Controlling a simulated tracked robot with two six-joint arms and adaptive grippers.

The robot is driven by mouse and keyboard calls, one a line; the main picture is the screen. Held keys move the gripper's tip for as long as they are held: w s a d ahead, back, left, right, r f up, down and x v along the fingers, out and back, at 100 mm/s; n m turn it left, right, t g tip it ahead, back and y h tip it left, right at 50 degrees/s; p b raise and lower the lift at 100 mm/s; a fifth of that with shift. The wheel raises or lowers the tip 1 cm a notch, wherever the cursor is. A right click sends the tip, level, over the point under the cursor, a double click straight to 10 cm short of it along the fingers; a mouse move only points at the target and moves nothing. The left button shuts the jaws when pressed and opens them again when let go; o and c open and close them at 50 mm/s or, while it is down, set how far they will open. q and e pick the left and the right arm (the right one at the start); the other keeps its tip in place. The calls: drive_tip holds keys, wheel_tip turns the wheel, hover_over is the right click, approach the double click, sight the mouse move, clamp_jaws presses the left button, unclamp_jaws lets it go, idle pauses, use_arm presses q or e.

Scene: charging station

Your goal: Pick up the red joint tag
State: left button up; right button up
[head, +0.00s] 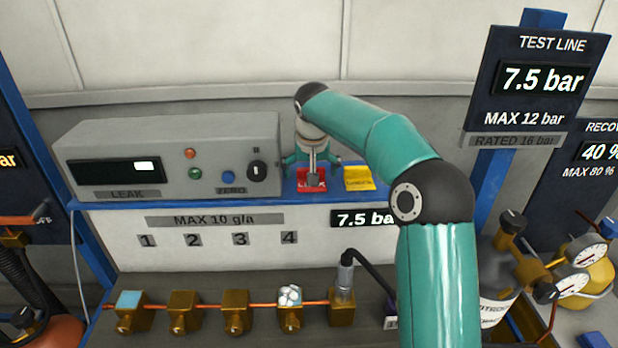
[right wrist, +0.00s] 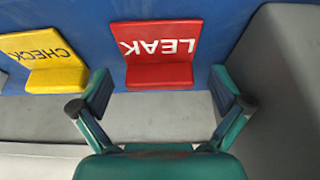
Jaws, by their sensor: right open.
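The red joint tag (head: 311,181), lettered LEAK, stands on the blue shelf beside the grey leak meter. In the right wrist view the red tag (right wrist: 160,58) is upside down, ahead of my fingers and between their lines. I cannot tell the exact gap to the tag. My left gripper is in neither view.
A yellow CHECK tag (head: 358,178) stands just right of the red one. The grey LEAK meter (head: 170,160) stands close on the left. Below are a copper pipe with brass blocks (head: 236,312) and a probe (head: 345,273). A TEST LINE panel (head: 538,80) is at the right.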

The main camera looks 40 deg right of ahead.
drive_tip(key=c, duration=1)
drive_tip(key=shift+r, duration=0.1)
